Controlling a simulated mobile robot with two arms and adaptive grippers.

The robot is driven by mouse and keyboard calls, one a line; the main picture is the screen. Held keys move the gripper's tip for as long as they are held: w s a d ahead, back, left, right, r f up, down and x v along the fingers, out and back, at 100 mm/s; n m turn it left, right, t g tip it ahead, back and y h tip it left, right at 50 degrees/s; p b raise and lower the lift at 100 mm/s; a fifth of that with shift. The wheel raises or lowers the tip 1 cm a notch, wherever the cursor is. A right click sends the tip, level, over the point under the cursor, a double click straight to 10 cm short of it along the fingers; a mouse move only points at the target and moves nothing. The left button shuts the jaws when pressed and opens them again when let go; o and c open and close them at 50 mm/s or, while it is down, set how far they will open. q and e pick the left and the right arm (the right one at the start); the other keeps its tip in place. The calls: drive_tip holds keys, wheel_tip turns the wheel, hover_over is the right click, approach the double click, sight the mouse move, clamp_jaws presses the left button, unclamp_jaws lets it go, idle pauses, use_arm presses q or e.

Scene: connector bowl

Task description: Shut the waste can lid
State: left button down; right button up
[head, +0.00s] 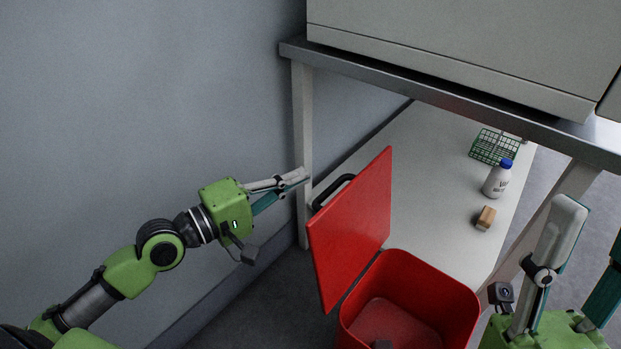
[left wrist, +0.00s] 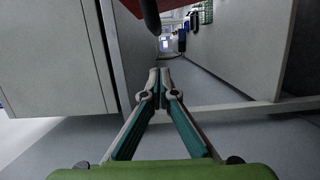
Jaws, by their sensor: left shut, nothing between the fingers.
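The red waste can (head: 455,305) stands on the floor with its mouth uncovered. Its red lid (head: 352,228) stands up, tilted open, at the can's left side. A black handle (head: 332,191) sits on the lid's left, outer face; a dark curved part, likely this handle (left wrist: 150,18), shows at the top of the left wrist view beside a red edge of the lid (left wrist: 178,4). My left gripper (head: 305,177) is shut and empty, just left of the handle; its closed tips (left wrist: 160,73) show in the left wrist view. My right gripper (head: 594,232) is open and empty, right of the can.
A table with a metal-edged top (head: 440,92) carries a large grey box (head: 460,45). On its pale lower shelf (head: 420,160) are a green wire basket (head: 494,146), a blue-capped white bottle (head: 497,180) and a brown block (head: 485,218). A table leg (head: 302,130) stands behind my left gripper.

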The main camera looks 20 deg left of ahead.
use_arm(q)
drive_tip(key=shift+s+d+p, duration=0.25)
drive_tip(key=shift+d+p, duration=0.1)
drive_tip(key=shift+d, duration=0.25)
drive_tip(key=shift+s+d+p, duration=0.3)
drive_tip(key=shift+d+p, duration=0.1)
drive_tip(key=shift+d, duration=0.2)
drive_tip(key=shift+s+d+p, duration=0.25)
drive_tip(key=shift+d+p, duration=0.1)
drive_tip(key=shift+d, duration=0.25)
use_arm(e)
drive_tip(key=w+a+f+g+h, duration=0.2)
drive_tip(key=w+f+g, duration=0.4)
drive_tip(key=w, duration=0.4)
drive_tip(key=shift+w+f+g, duration=0.3)
drive_tip(key=shift+w+f, duration=0.05)
drive_tip(key=shift+f, duration=0.25)
